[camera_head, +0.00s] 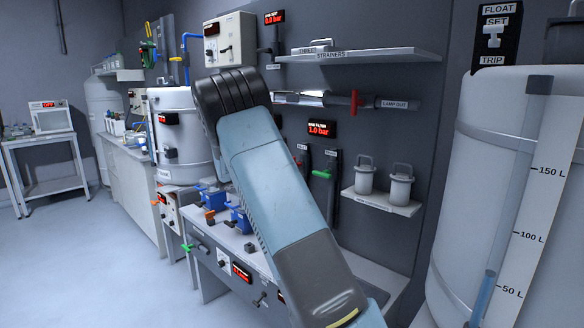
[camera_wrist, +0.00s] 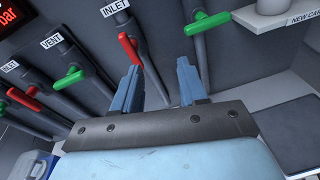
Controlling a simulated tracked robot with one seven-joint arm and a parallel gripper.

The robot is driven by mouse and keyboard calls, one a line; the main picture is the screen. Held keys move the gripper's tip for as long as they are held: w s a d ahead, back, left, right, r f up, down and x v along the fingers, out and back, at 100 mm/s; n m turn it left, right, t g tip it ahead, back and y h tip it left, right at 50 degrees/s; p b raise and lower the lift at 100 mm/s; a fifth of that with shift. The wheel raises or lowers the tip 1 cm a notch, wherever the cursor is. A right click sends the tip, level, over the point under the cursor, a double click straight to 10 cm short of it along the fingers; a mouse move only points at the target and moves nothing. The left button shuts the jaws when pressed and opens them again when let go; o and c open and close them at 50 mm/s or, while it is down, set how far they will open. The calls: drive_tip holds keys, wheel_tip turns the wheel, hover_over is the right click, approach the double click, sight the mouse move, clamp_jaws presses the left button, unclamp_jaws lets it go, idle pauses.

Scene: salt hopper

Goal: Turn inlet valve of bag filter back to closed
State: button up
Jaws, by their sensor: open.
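In the wrist view, a pipe labelled INLET (camera_wrist: 117,6) carries a red lever handle (camera_wrist: 128,47), which lies roughly along the pipe. My gripper (camera_wrist: 158,66) is open and empty below this handle. The left fingertip is close to the handle's lower end; I cannot tell if they touch. The INLET pipe shows between the two fingers. In the head view, the bag filter display (camera_head: 321,129) reads 1.0 bar, with labelled valves below it. My arm covers part of that area and hides my gripper there.
To the left, the VENT pipe has a green handle (camera_wrist: 67,78), and beyond it is another red handle (camera_wrist: 20,98). Right of my gripper, a green handle (camera_wrist: 209,22) crosses its pipe. A small shelf (camera_head: 382,200) holds two white canisters. A large tank (camera_head: 475,180) stands at the right.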

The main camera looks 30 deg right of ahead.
drive_tip(key=w+a+f+n+t+h, duration=0.1)
drive_tip(key=w+f+n+t, duration=0.15)
drive_tip(key=w, duration=0.25)
drive_tip(key=shift+g, duration=0.45)
drive_tip(key=x, duration=1.3)
drive_tip(key=shift+s+d+r, duration=0.1)
drive_tip(key=shift+r, duration=0.15)
drive_tip(key=shift+c, duration=0.4)
